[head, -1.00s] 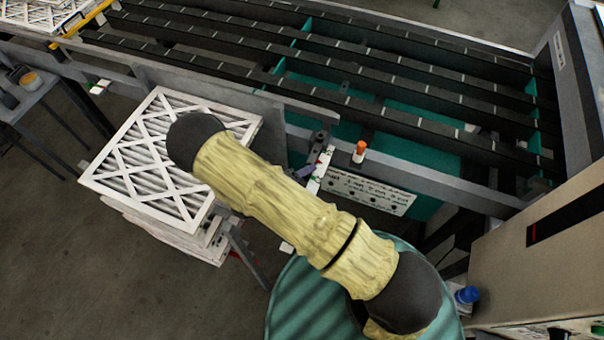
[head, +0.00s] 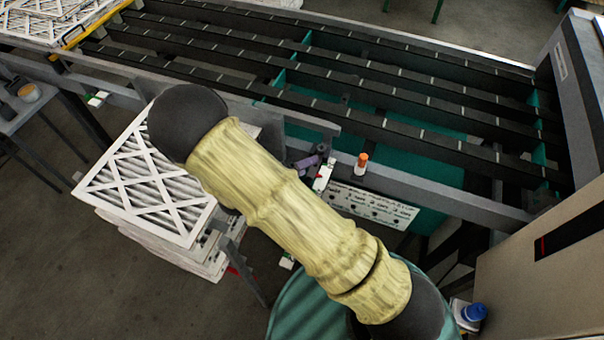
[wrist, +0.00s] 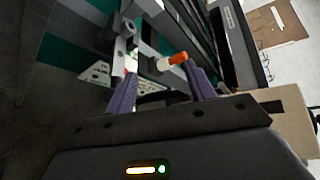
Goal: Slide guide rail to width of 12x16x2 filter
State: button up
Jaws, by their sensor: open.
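The grey guide rail (head: 300,117) runs along the near side of the conveyor, its left part hidden behind my arm. A small post with an orange cap (head: 361,163) stands on the conveyor's near edge, right of the rail's end; the orange-tipped piece also shows in the wrist view (wrist: 172,61). My gripper (wrist: 160,75) is open with purple fingers apart, and the orange-tipped piece appears between and beyond the fingertips, nearer the right one. I cannot tell whether they touch. In the head view, a purple part of my gripper (head: 307,162) shows left of the orange cap.
A stack of white-framed pleated filters (head: 150,185) stands below my arm at the left. More filters (head: 60,22) lie at the upper left by a yellow bar. A white label panel (head: 370,204) hangs below the conveyor edge. A beige machine cabinet (head: 540,270) stands at the right.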

jog(key=shift+s+r, duration=0.1)
jog(key=shift+c, duration=1.2)
jog(key=shift+d+m, duration=0.2)
jog(key=shift+m, duration=0.1)
jog(key=c, duration=0.3)
jog(key=s+d+m+g, duration=0.1)
jog(key=m, duration=0.1)
jog(key=d+r+m+g, duration=0.1)
jog(key=d+m+g, duration=0.1)
jog(key=s+d+r+m+g, duration=0.1)
jog(key=d+m, duration=0.1)
jog(key=m, duration=0.1)
jog(key=shift+s+d+g, duration=0.1)
jog(key=shift+s+g, duration=0.25)
jog(key=shift+g, duration=0.05)
grip_shut()
jog(key=s+d+r+m+y, duration=0.2)
jog(key=r+m+y, duration=0.1)
jog(key=m, duration=0.7)
jog(key=s+d+r+m+y, duration=0.2)
jog(key=r+m+y, duration=0.2)
jog(key=m, duration=0.7)
jog(key=s+d+r+m+g+y, duration=0.1)
jog(key=s+d+r+m+y, duration=0.1)
jog(key=m, duration=0.8)
notch_tip(320, 180, up, 3)
jog(key=shift+s+d+f+m+y, duration=0.25)
jog(key=shift+d+m+y, duration=0.2)
jog(key=shift+y, duration=0.75)
